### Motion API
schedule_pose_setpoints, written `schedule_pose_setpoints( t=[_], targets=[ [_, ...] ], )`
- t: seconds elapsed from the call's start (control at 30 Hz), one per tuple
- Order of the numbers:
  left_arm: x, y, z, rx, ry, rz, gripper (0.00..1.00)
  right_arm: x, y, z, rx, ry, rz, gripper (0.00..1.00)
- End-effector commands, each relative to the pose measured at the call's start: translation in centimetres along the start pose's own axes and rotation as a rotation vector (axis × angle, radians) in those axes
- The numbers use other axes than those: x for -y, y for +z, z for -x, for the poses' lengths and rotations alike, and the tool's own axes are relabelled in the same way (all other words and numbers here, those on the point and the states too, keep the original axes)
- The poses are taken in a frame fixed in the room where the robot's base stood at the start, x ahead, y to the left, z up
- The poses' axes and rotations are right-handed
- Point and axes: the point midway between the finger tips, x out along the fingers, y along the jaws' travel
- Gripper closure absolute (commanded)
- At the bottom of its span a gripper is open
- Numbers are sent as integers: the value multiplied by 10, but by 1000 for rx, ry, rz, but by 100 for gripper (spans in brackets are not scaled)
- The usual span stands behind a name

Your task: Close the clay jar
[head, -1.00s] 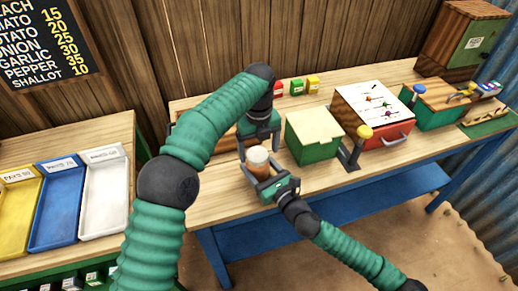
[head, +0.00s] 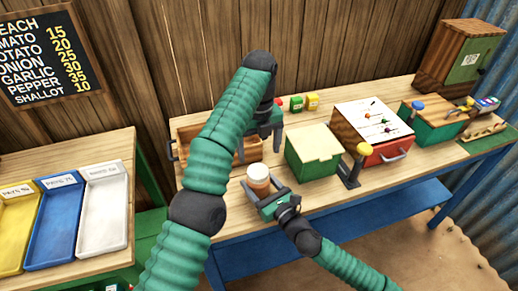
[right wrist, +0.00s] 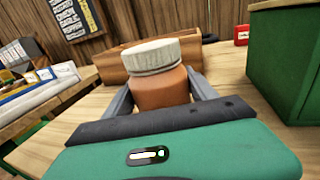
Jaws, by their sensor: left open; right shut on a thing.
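The orange-brown clay jar (head: 259,186) stands upright on the bench in the head view. A pale, whitish lid (head: 258,171) sits on top of it. In the right wrist view the jar (right wrist: 160,90) is between my fingers, and the lid (right wrist: 151,57) covers its mouth, looking slightly tilted in the picture; I cannot tell whether it is fully seated. My right gripper (head: 263,190) is shut on the jar's body from the front. My left gripper (head: 260,144) is open and empty, behind and above the jar, apart from the lid, partly hidden by my arm.
A green box (head: 313,155) with a pale lid stands just right of the jar. A wooden tray (head: 192,150) is behind, at the left. A yellow-knobbed lever (head: 358,165) and red-drawer chest (head: 372,135) stand farther right. Small coloured boxes (head: 297,103) are at the back.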

Motion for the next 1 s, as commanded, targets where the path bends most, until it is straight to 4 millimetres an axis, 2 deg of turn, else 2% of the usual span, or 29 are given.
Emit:
schedule_pose_setpoints(
  t=[0.13,0.17,0.33,0.63,0.73,0.87,1.0],
  targets=[
    [0,0,0,0,0,0,17,0,0,0,0,-1,0,100],
    [0,0,0,0,0,0,17,0,0,0,0,0,0,32],
    [0,0,0,0,0,0,17,0,0,0,0,0,0,10],
    [0,0,0,0,0,0,17,0,0,1,0,0,0,9],
    [0,0,-1,0,0,0,17,0,0,7,0,0,0,9],
    [0,0,-4,0,0,0,17,2,0,30,1,-3,-2,9],
    [0,0,-8,0,0,0,17,2,-2,64,0,-4,0,9]
  ],
)
